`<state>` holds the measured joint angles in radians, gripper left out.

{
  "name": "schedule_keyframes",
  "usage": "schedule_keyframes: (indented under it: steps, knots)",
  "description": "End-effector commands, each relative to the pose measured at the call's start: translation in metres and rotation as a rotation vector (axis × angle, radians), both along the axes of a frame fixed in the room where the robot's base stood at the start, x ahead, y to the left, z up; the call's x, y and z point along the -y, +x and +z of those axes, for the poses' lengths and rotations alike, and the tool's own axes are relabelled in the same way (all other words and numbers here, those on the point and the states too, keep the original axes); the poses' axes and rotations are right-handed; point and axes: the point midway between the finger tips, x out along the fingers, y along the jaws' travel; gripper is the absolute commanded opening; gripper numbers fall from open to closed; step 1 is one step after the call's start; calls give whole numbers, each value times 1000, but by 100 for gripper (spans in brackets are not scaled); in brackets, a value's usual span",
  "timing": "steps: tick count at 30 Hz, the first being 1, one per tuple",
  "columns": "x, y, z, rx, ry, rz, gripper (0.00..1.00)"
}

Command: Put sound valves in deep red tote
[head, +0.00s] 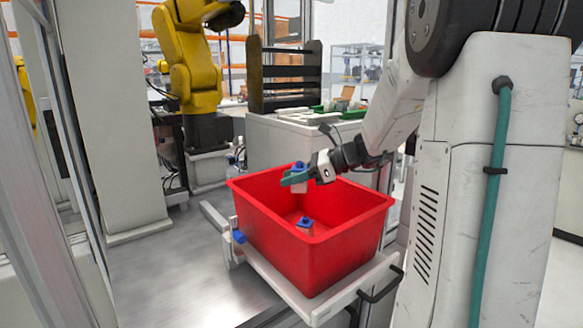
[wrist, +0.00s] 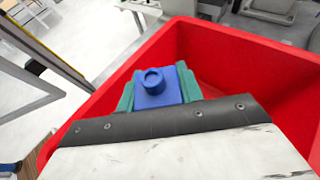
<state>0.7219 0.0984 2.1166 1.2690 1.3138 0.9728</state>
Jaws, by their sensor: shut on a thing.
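The deep red tote (head: 330,252) stands on a light tray at the middle of the head view. My gripper (head: 296,180), with green fingers, is over the inside of the tote near its back rim. It is shut on a valve (head: 299,168) with a blue top and a pale body below. In the wrist view the held valve (wrist: 158,88) shows its blue top with a round port between the green fingers (wrist: 160,90). Another blue-topped valve (head: 305,223) lies inside the tote, mostly hidden by the front wall. The tote's red walls (wrist: 215,50) surround the gripper in the wrist view.
A white tray (head: 318,304) with a dark handle holds the tote. A counter with green trays (head: 340,112) and a dark rack (head: 284,75) stands behind. A yellow robot arm (head: 190,65) is at back left.

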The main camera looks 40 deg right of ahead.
Motion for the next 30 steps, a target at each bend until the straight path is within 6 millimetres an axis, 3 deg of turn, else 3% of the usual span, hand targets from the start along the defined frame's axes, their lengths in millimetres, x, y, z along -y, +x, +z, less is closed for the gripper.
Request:
schedule_keyframes:
  steps: [7,18,19,21,30]
  knots:
    - [0,0,-24,-2,2,0,12]
    - [-2,0,-29,1,0,4,12]
    - [-2,0,-29,0,0,4,39]
    - [-3,0,-29,0,0,4,58]
    - [-2,0,-29,0,0,4,62]
